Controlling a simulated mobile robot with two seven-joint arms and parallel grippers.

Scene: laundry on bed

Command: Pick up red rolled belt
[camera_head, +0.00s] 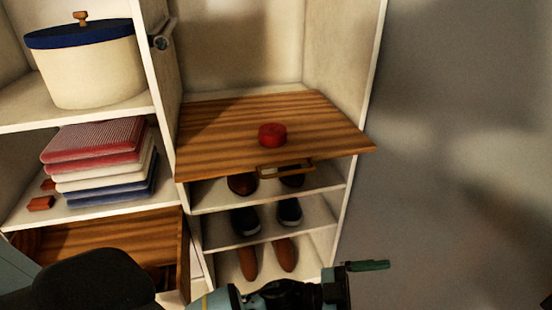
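The red rolled belt (272,134) is a small round red coil. It lies on the striped wooden panel (220,135), which sticks out level from the cabinet, a little right of the panel's middle. My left gripper (365,266) is at the bottom of the view, below and to the right of the belt and well apart from it. One green finger shows, pointing right; the rest is cut off or hidden, so its opening cannot be told. My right gripper is not in view.
A handle (285,169) is at the panel's front edge. Shoes (245,221) stand on white shelves below. Folded cloths (100,160) and a round box with a blue lid (85,65) fill the left shelves. A white upright divides the cabinet. The area right of the cabinet looks clear.

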